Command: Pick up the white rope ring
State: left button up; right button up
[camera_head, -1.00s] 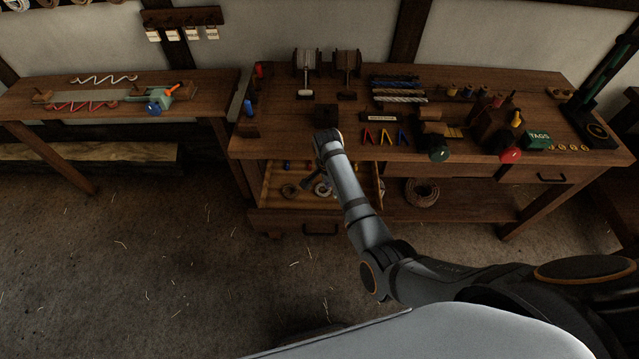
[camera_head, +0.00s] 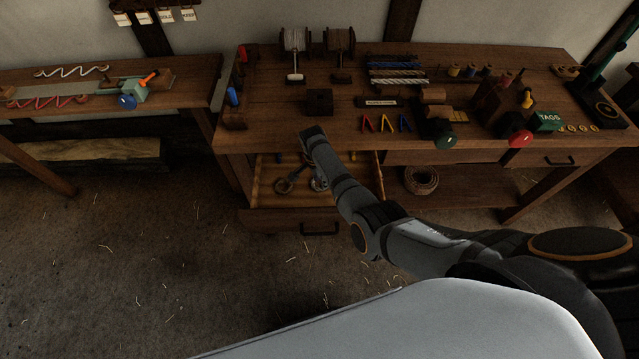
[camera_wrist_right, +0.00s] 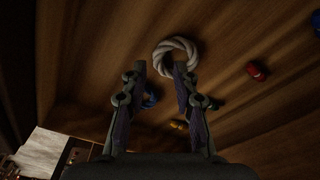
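The white rope ring (camera_wrist_right: 193,50) lies in the open wooden drawer (camera_head: 258,185). In the wrist view it is just beyond my right gripper (camera_wrist_right: 160,69), whose two fingers are apart. The right fingertip overlaps the lower part of the ring, and the space between the fingers is empty. I cannot tell whether the finger touches the ring. In the head view the ring (camera_head: 318,185) shows small and partly hidden by my right arm, which reaches down into the drawer. My left gripper is out of view.
A red piece (camera_wrist_right: 257,70), a blue one and a yellow one lie near the ring in the drawer. The workbench top (camera_head: 270,130) above carries reels, a dark block (camera_head: 319,102) and coloured tools. A rope coil (camera_head: 420,180) lies on the lower shelf.

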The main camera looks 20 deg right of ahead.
jog(key=f, duration=0.2)
jog(key=d+f+b, duration=0.1)
jog(key=shift+w+f, duration=0.1)
jog(key=shift+f, duration=0.3)
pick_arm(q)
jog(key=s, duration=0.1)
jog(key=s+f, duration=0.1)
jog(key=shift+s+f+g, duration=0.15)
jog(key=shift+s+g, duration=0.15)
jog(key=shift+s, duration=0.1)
pick_arm(e)
jog(key=shift+c, duration=0.5)
jog(key=c, duration=0.5)
jog(key=shift+r+p, duration=0.3)
jog(key=shift+r, duration=0.3)
notch_tip(320, 180, up, 9)
jog(key=p, duration=0.1)
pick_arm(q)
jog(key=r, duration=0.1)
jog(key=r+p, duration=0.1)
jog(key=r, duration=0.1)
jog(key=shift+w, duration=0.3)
